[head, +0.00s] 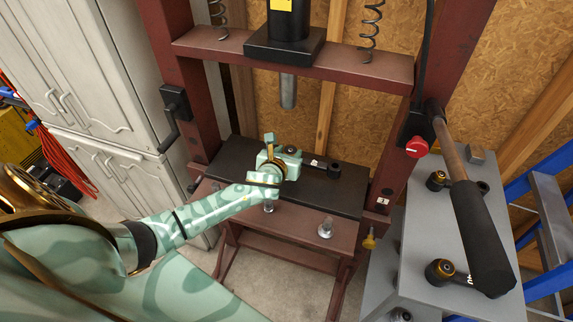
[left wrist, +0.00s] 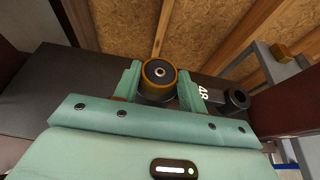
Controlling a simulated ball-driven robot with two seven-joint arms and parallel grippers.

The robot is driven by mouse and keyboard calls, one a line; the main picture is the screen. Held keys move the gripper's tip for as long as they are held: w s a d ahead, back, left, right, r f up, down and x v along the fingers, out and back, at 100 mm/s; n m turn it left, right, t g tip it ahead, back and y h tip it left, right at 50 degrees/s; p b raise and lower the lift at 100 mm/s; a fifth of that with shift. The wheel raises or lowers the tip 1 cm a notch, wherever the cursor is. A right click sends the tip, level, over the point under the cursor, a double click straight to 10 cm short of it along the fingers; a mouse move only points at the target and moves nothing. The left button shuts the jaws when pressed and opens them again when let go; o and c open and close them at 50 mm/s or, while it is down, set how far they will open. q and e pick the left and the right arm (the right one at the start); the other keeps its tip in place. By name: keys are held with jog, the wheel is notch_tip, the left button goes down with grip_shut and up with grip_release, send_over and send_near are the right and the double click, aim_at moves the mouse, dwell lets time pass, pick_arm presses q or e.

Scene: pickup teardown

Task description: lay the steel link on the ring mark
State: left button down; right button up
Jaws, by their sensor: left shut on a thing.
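My left gripper (head: 278,165) is over the black plate (head: 235,165) on the press bed. Its two fingers are shut on the round, brass-rimmed end of a dark link. In the left wrist view this end of the steel link (left wrist: 160,73) sits between the fingertips. In the head view the link's other, black ring end (head: 335,169) sticks out to the right, beside a white marking. I cannot tell whether the link touches the plate. No ring mark can be made out. My right gripper is not in view.
The red press frame (head: 290,55) stands around the plate, with a steel ram (head: 288,91) above. A grey bench (head: 410,240) at the right carries two dark pieces with brass-rimmed ends (head: 437,180). A black-gripped lever (head: 480,235) hangs over it. Metal pins (head: 325,230) stand on the front beam.

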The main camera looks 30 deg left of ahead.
pick_arm(q)
jog(key=shift+w+a+f, duration=0.3)
jog(key=shift+a, duration=0.05)
jog(key=f, duration=0.1)
jog(key=f+b, duration=0.2)
jog(key=f, duration=0.1)
jog(key=shift+w+a, duration=0.1)
jog(key=shift+a, duration=0.15)
jog(key=shift+r, duration=0.15)
jog(key=c, duration=0.8)
grip_release()
jog(key=shift+f, duration=0.2)
